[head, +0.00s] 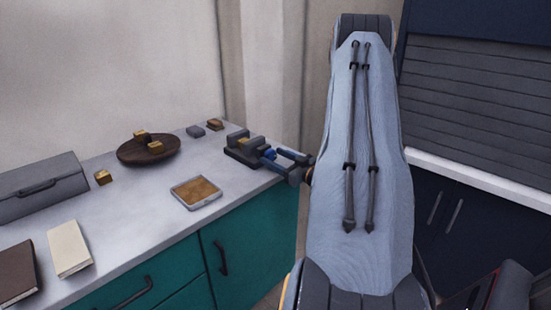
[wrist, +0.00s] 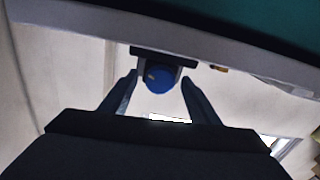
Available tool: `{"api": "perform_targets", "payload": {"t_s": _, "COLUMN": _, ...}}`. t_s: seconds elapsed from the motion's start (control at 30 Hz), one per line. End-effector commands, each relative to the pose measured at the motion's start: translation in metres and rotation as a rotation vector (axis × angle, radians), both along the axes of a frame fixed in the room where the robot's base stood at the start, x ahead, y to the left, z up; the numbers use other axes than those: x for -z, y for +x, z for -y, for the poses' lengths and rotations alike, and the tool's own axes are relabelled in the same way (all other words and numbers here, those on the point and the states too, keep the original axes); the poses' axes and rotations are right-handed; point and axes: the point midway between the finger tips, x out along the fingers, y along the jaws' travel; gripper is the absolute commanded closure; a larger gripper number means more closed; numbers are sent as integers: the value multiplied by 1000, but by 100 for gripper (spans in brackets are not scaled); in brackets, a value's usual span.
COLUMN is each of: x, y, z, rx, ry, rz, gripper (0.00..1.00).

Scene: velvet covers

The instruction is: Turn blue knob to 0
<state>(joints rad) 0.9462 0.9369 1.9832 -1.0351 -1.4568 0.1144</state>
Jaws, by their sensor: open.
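The blue knob (wrist: 158,80) shows in the wrist view as a round blue face with a small pale mark on its left side. It also shows in the head view (head: 269,154) on the front end of a dark grey vise (head: 243,153) at the counter's right end. My gripper (wrist: 159,84) is open, with one finger on each side of the knob and a gap visible on both sides. In the head view my gripper (head: 285,158) reaches in from the right beside the knob. No scale or number can be read.
On the counter (head: 145,212) are a small tray (head: 196,192), a round wooden dish (head: 125,155) with brass blocks, a grey toolbox (head: 40,187), and two books (head: 69,249). Teal cabinets (head: 260,240) stand below.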

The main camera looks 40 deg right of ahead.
Motion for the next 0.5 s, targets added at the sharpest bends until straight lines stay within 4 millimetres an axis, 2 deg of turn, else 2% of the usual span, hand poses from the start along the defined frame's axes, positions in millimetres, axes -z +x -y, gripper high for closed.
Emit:
{"api": "perform_targets", "payload": {"t_s": 0.2, "x": 0, "y": 1, "z": 0, "rx": 0, "ry": 0, "rz": 0, "gripper": 46}}
{"api": "perform_targets", "payload": {"t_s": 0.43, "x": 0, "y": 0, "z": -1, "rx": -1, "ry": 0, "rz": 0, "gripper": 85}}
{"api": "perform_targets", "payload": {"t_s": 0.5, "x": 0, "y": 0, "z": -1, "rx": -1, "ry": 0, "rz": 0, "gripper": 85}}
